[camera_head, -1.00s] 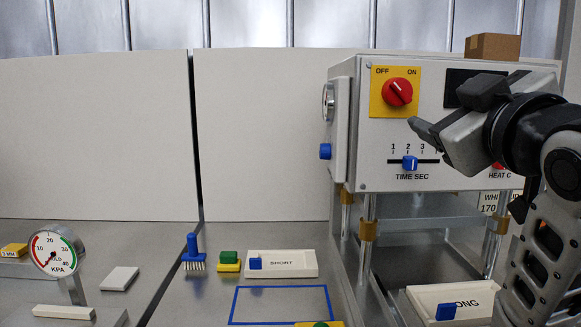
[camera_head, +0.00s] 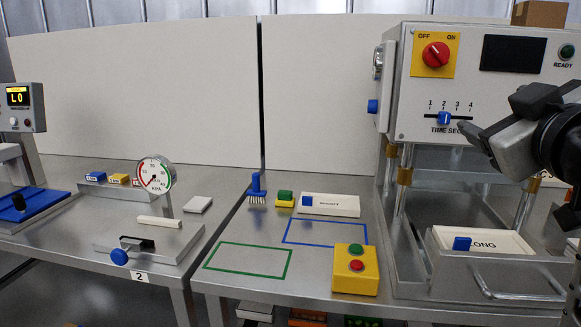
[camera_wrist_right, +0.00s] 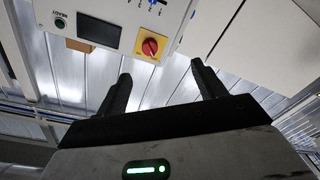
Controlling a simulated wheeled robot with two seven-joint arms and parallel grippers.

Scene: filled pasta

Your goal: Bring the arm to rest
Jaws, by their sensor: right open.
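My right gripper (camera_head: 500,112) is at the right side of the head view, in front of the grey control box (camera_head: 408,115). In the right wrist view its two dark fingers (camera_wrist_right: 160,82) stand wide apart with nothing between them. The red OFF/ON knob (camera_head: 436,55) on its yellow plate is above and left of the gripper, apart from it. The knob also shows in the wrist view (camera_wrist_right: 150,47), beyond the fingers. The blue TIME SEC slider (camera_head: 444,118) is left of the fingertips, near the 2. My left gripper is in no view.
A LONG tray (camera_head: 500,243) sits below the box. A yellow button box (camera_head: 355,270) stands at the table's front. A SHORT tray (camera_head: 335,205), a blue brush (camera_head: 257,188) and a gauge (camera_head: 155,174) are further left. The green-outlined area (camera_head: 247,262) is bare.

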